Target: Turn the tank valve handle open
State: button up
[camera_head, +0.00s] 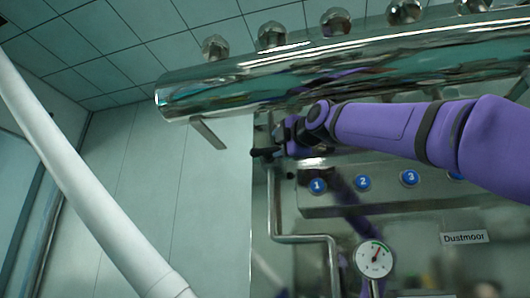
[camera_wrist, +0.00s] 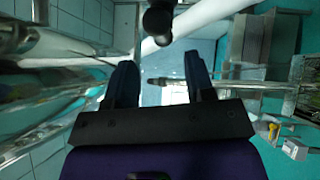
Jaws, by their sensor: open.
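My gripper (camera_wrist: 160,66) is open in the wrist view, with its two dark fingers apart. A black rounded knob on a short stem, which looks like the tank valve handle (camera_wrist: 157,24), shows beyond the fingertips at the top middle. It appears apart from both fingers. A thin dark-tipped rod (camera_wrist: 158,81) shows in the gap between the fingers; I cannot tell whether it touches them. In the head view my gripper (camera_head: 272,151) is beside the steel pipework, under the large cylinder. The handle cannot be told apart from the dark fingers there.
A large polished steel cylinder (camera_head: 330,75) with round knobs runs above my arm. Below are a panel with numbered blue buttons (camera_head: 363,183), a bent steel pipe (camera_head: 305,239) and a dial gauge (camera_head: 374,258). A thick white pipe (camera_head: 75,180) slants down the left side.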

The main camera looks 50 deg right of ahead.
aim_at(268, 150)
jog(key=x, duration=0.8)
jog(key=shift+w, duration=0.15)
jog(key=shift+c, duration=0.2)
jog(key=c, duration=0.9)
